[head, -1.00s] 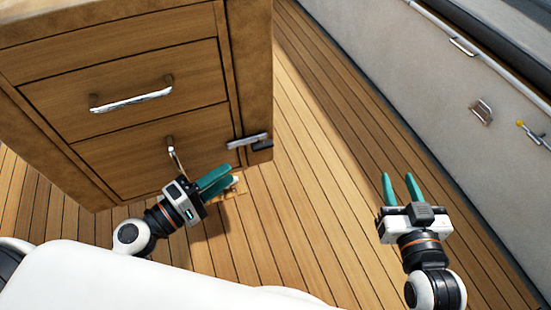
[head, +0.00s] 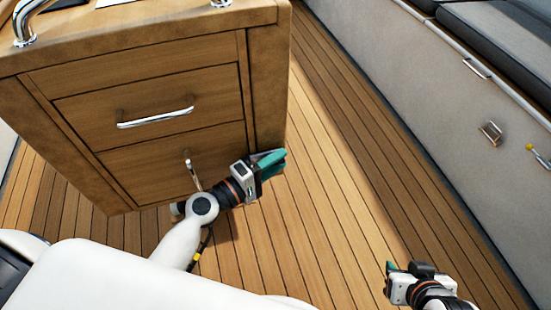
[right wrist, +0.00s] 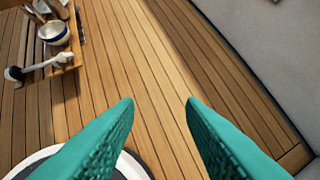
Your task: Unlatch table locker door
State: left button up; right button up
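The table locker (head: 75,120) is a wooden cabinet at the left of the head view. Its lower front panel (head: 150,170), likely the locker door, sits flush and has an upright metal handle (head: 192,170). My left gripper (head: 272,160) is at the right edge of this panel, by the corner post. Its teal fingers cover the place where the metal latch was visible earlier. The latch is hidden, so I cannot tell whether the fingers touch it or are closed. My right gripper (head: 389,274) is low at the right; the right wrist view shows its fingers (right wrist: 160,104) apart and empty.
A drawer with a horizontal handle (head: 155,117) is above the panel. Bare plank floor (head: 340,180) lies between the locker and the pale bench wall (head: 430,90). The right wrist view shows a metal bowl (right wrist: 54,31) on wood at upper left.

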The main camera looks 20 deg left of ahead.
pick_arm(q)
grip_shut()
dwell(0.5)
